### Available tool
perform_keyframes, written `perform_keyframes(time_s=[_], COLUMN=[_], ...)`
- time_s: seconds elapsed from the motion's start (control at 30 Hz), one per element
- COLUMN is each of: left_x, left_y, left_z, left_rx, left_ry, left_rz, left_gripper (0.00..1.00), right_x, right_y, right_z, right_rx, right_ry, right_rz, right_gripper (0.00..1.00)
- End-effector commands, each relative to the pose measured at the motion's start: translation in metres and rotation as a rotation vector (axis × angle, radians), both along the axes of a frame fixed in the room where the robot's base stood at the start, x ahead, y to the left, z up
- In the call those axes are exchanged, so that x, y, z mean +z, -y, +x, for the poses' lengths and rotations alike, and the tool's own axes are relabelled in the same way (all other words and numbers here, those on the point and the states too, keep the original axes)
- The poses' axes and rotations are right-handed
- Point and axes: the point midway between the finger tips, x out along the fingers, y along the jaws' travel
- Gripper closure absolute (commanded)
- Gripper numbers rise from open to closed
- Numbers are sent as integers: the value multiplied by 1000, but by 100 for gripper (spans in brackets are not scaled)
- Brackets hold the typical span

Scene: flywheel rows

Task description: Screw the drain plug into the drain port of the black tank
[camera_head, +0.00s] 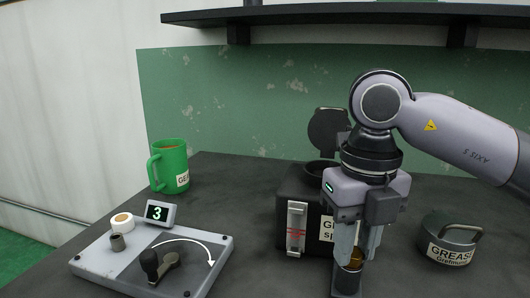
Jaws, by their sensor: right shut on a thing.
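The black tank (291,222) stands on the bench near the middle, with its round lid (328,132) raised. Its white label is partly covered by my right gripper. My right gripper (353,258) points down in front of the tank's right side. It is shut on a small dark cylindrical piece (346,280) with an amber-brown part between the fingers. I cannot tell for sure whether this piece is the drain plug. I cannot make out the drain port. My left gripper is out of view.
The grey panel (95,262) carries a crank (163,268), a curved arrow, a white roll (121,221) and a display (160,213) reading 3. A green mug (170,163) stands behind it. A dark grease tin (452,236) stands at right. A shelf (340,14) hangs above.

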Motion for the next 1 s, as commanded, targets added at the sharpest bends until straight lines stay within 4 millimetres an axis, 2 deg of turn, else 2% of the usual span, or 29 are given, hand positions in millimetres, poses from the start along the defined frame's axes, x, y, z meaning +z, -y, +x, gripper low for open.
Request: perform_keyframes(time_s=[0.03, 0.17, 0.5, 0.83, 0.87, 0.9, 1.0], left_x=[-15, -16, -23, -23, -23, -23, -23], left_y=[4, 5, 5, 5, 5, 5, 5], left_z=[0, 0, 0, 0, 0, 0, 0], left_rx=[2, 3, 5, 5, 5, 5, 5], left_ry=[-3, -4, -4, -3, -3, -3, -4], left_rz=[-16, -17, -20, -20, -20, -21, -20], left_gripper=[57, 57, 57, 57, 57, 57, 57], right_x=[-4, -4, -6, -6, -6, -6, -6], right_y=[2, 2, 1, 2, 2, 2, 1], right_z=[0, -1, -1, -1, -1, -1, -1], right_rx=[-1, -37, -382, -440, -440, -440, -439], right_ry=[0, 0, -3, -5, -5, -5, -5], right_rz=[-5, -5, -2, -2, -2, -2, -2], right_gripper=[100, 100, 99, 100, 70, 64, 64])
